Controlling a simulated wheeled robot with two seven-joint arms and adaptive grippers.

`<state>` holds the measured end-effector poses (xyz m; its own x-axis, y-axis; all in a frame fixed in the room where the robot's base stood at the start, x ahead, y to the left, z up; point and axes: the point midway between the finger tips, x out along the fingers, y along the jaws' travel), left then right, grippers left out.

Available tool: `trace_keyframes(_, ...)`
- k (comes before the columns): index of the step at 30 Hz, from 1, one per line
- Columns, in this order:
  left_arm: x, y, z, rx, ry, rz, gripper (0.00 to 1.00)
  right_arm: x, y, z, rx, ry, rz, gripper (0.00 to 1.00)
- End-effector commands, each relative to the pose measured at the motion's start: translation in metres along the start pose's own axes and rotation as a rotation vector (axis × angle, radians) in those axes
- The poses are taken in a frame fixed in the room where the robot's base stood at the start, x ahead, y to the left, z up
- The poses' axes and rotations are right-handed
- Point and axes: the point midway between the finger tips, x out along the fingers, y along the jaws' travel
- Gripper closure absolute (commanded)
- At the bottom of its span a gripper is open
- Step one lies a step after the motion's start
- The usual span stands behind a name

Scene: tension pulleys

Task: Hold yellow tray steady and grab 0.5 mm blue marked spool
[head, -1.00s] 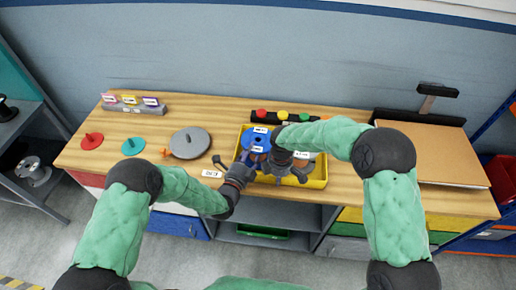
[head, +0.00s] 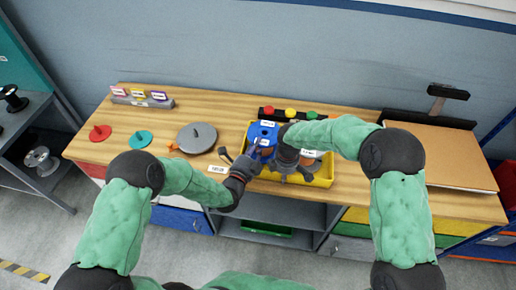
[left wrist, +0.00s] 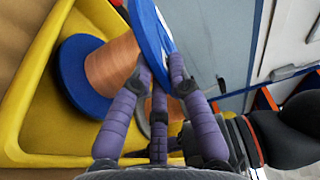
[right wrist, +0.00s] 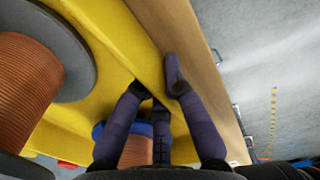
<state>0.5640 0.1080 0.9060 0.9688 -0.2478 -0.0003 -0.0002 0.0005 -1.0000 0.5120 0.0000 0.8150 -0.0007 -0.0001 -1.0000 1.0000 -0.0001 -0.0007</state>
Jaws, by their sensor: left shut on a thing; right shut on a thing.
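The yellow tray (head: 322,182) stands at the front edge of the wooden workbench. A blue-flanged spool (head: 264,132) with white labels is at its left end; the left wrist view shows copper-coloured wire (left wrist: 112,66) between its blue flanges. My left gripper (head: 258,153) is shut on the near blue flange (left wrist: 148,30). My right gripper (right wrist: 157,78) is shut on the tray's front wall (right wrist: 140,45). Part of the tray is hidden behind my right arm. I cannot read the label sizes.
A grey-flanged copper spool (right wrist: 35,85) is also in the tray. A grey disc (head: 197,137), teal disc (head: 140,139) and red disc (head: 100,133) lie to the left. A rack with coloured knobs (head: 290,111) stands behind the tray. A brown board (head: 440,158) lies to the right.

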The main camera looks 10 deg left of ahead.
Motion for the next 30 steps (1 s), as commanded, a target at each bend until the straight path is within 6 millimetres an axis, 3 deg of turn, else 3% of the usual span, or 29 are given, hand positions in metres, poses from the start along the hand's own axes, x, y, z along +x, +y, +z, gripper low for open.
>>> trace_keyframes(3,0.001,-0.025,0.001,0.002,-0.001,-0.011,1.00,-0.001,0.001,0.000,0.000,0.001,0.003,1.00)
trace_keyframes(12,0.001,-0.070,0.000,0.002,0.000,-0.010,1.00,-0.001,0.001,0.000,0.000,0.001,0.003,1.00)
trace_keyframes(18,0.001,-0.082,0.001,0.001,-0.002,-0.008,1.00,-0.001,0.001,0.000,0.001,0.001,0.003,1.00)
trace_keyframes(26,0.001,-0.083,0.001,0.000,-0.001,-0.006,1.00,-0.001,0.001,0.000,0.000,0.001,0.003,1.00)
trace_keyframes(27,0.001,-0.083,0.001,0.000,-0.001,-0.006,1.00,-0.001,0.001,0.000,0.000,0.001,0.003,0.83)
trace_keyframes(30,0.001,-0.083,0.001,0.001,-0.001,-0.006,1.00,-0.001,0.001,0.000,0.000,0.001,0.002,0.61)
